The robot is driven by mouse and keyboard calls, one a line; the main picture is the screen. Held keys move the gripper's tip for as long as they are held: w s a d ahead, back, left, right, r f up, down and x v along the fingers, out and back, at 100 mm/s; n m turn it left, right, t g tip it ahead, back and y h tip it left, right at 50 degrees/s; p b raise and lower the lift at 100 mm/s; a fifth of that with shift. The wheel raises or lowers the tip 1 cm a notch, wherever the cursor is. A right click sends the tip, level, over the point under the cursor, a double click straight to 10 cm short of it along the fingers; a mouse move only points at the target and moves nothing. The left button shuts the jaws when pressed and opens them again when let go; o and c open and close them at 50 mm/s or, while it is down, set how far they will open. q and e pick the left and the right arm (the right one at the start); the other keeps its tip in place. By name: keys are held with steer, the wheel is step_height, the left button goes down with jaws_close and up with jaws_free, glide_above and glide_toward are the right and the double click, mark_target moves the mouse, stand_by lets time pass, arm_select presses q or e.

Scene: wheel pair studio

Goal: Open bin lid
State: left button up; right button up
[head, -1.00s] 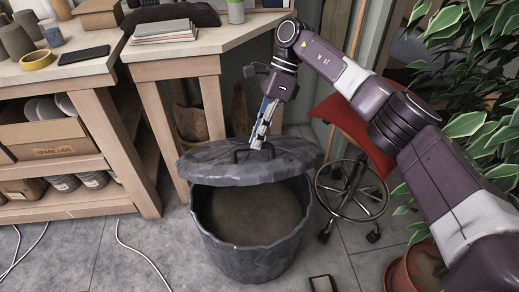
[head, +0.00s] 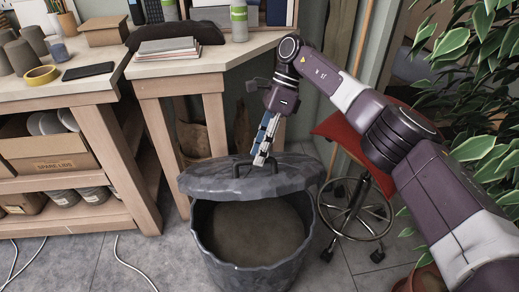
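The bin (head: 250,262) is a dark grey ribbed tub on the floor, and its inside shows through a wide gap at the front. Its grey lid (head: 285,182) is raised at the near side and sits toward the back of the rim. A dark loop handle (head: 242,166) stands on top of the lid. My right gripper (head: 260,158) points down at the handle's right end; whether its fingers are closed around the handle is too small to tell. My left gripper is not in view.
A wooden workbench (head: 205,62) stands behind and left of the bin, with shelves (head: 60,190) below at left. A red stool (head: 350,135) with a wheeled base stands right of the bin. A leafy plant (head: 480,60) fills the right edge. A white cable (head: 135,265) lies on the floor.

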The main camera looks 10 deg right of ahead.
steer(key=shift+r, duration=0.15)
step_height(320, 180, up, 10)
stand_by(0.7)
